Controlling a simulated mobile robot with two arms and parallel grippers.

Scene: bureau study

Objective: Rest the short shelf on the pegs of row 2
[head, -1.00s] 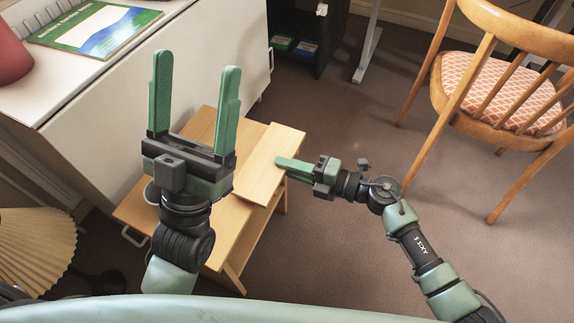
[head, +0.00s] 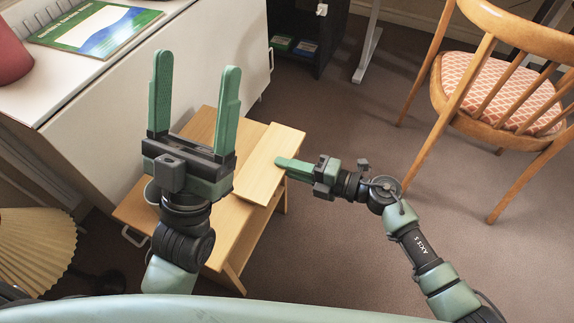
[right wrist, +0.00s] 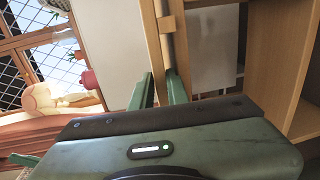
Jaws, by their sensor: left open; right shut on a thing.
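The short shelf (head: 265,170) looks like a pale wooden board, seen in the head view above the right part of a low wooden unit (head: 200,127). My right gripper (head: 280,162) is shut on the board's right edge. In the right wrist view, the fingers (right wrist: 160,88) close around the lower end of an upright-looking wooden board (right wrist: 152,45). The unit's wooden panels (right wrist: 285,50) show at right in that view. My left gripper (head: 197,64) is open and empty, pointing up the picture in front of the unit. I cannot make out the pegs of row 2.
A white cabinet (head: 150,90) stands behind the unit, with a book (head: 95,28) on top. A wooden chair (head: 500,100) stands at right. A pleated lampshade (head: 38,250) is at lower left. Open carpet (head: 340,255) lies right of the unit.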

